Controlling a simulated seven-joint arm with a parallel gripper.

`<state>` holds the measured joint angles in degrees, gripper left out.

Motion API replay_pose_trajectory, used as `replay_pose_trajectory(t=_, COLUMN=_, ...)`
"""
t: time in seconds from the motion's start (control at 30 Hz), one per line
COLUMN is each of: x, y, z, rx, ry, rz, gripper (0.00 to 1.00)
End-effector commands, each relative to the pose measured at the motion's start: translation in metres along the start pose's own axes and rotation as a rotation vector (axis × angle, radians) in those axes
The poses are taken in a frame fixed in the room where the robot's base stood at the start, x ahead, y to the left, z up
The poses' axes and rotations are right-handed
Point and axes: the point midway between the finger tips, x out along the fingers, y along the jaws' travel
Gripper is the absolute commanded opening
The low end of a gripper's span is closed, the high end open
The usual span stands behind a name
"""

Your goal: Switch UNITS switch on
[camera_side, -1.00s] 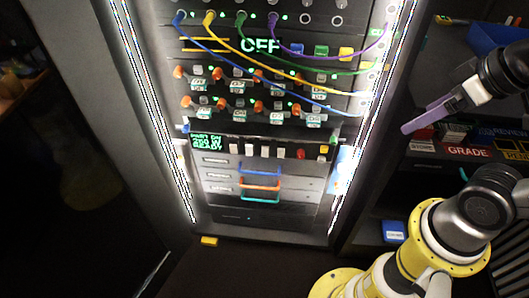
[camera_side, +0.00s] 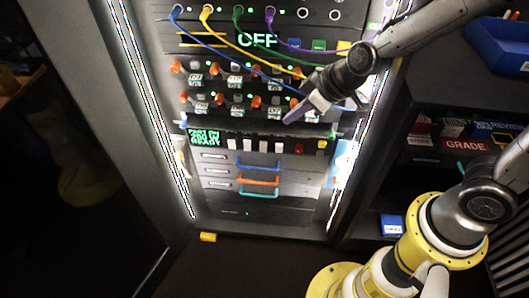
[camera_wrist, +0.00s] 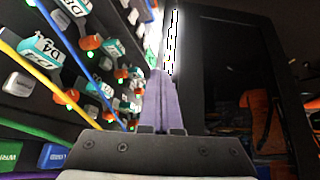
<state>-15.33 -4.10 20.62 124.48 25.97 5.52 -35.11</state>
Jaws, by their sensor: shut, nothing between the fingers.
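The rack panel (camera_side: 180,118) stands upright with rows of orange-tipped toggle switches (camera_side: 222,101) and small labels. No UNITS label is legible, so I cannot tell which switch it is. Below them is a row of white, red and yellow keys (camera_side: 264,144) beside a green text display (camera_side: 204,138). My gripper (camera_side: 290,118) is shut and empty, its purple fingers in front of the right end of the lower toggle row, hiding part of it. In the wrist view the fingers (camera_wrist: 157,88) point along the panel, with orange toggles (camera_wrist: 91,42) to their left. Contact cannot be told.
Blue, yellow, green and purple cables (camera_side: 222,44) hang across the upper panel, close to my gripper. Drawers with coloured handles (camera_side: 260,181) sit below. A bright light strip (camera_side: 349,173) edges the rack. A shelf with a blue bin (camera_side: 497,45) is at right.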

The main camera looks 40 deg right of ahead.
Motion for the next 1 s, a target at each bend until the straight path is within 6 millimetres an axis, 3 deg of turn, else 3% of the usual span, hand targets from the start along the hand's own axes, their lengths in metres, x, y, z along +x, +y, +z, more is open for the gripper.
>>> replay_pose_trajectory(t=0.03, x=0.023, y=-0.004, z=0.003, rx=-0.027, ry=-0.013, rz=0.009, gripper=0.00)
replay_pose_trajectory(t=0.2, x=0.088, y=-0.008, z=0.015, rx=-0.126, ry=-0.032, rz=0.077, gripper=0.00)
replay_pose_trajectory(t=0.4, x=0.143, y=-0.009, z=0.043, rx=-0.243, ry=-0.070, rz=0.170, gripper=0.00)
replay_pose_trajectory(t=0.6, x=0.167, y=-0.007, z=0.060, rx=-0.312, ry=-0.094, rz=0.226, gripper=0.00)
replay_pose_trajectory(t=1.0, x=0.170, y=-0.006, z=0.062, rx=-0.321, ry=-0.096, rz=0.237, gripper=0.00)
